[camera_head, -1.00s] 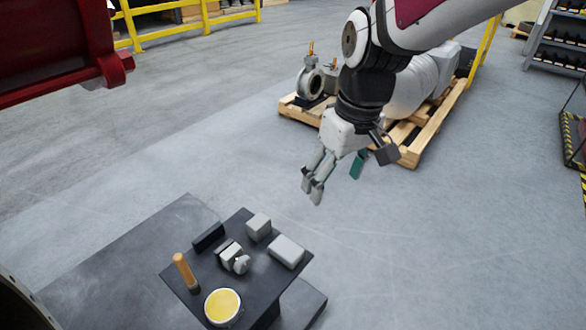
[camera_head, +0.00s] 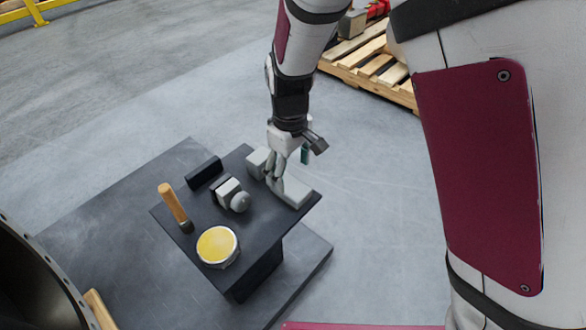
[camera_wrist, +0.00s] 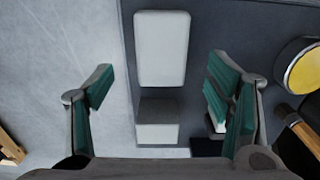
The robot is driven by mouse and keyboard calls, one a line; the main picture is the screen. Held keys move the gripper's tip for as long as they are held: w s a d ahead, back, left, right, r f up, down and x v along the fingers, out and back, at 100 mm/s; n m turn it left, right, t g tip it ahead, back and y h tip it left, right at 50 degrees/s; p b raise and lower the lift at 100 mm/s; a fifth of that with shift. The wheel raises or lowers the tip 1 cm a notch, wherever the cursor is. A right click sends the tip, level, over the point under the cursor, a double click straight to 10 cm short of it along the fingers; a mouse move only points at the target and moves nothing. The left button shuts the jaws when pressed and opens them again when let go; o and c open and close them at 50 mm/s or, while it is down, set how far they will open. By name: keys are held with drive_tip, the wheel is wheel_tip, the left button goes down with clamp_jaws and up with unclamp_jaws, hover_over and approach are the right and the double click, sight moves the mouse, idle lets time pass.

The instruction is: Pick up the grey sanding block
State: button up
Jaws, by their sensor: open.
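Two pale grey blocks lie on the small dark table, and I cannot tell for certain which is the sanding block. One is a flat, rounded rectangular block (camera_head: 292,193) near the table's right edge; it also shows in the wrist view (camera_wrist: 162,48). The other is a taller, boxy block (camera_head: 256,162) at the far corner, seen in the wrist view (camera_wrist: 157,122) below the flat one. My gripper (camera_head: 275,181) is open, pointing down by the flat block's far end and partly hiding it. In the wrist view my gripper (camera_wrist: 162,65) has its teal-padded fingers apart, with both blocks between them in the picture.
The table (camera_head: 262,243) also holds a black block (camera_head: 204,172), a grey and white fitting (camera_head: 230,195), a wooden-handled tool (camera_head: 173,203) and a round yellow-topped tin (camera_head: 218,246). A wooden pallet (camera_head: 370,75) stands behind on the floor.

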sight(291, 185)
drive_tip(key=shift+s+d+f+b, duration=0.1)
drive_tip(key=shift+f+b, duration=0.6)
drive_tip(key=shift+f, duration=0.85)
drive_tip(key=shift+s+f+b, duration=0.1)
drive_tip(key=shift+f+b, duration=0.55)
drive_tip(key=shift+f, duration=0.9)
drive_tip(key=c, duration=1.3)
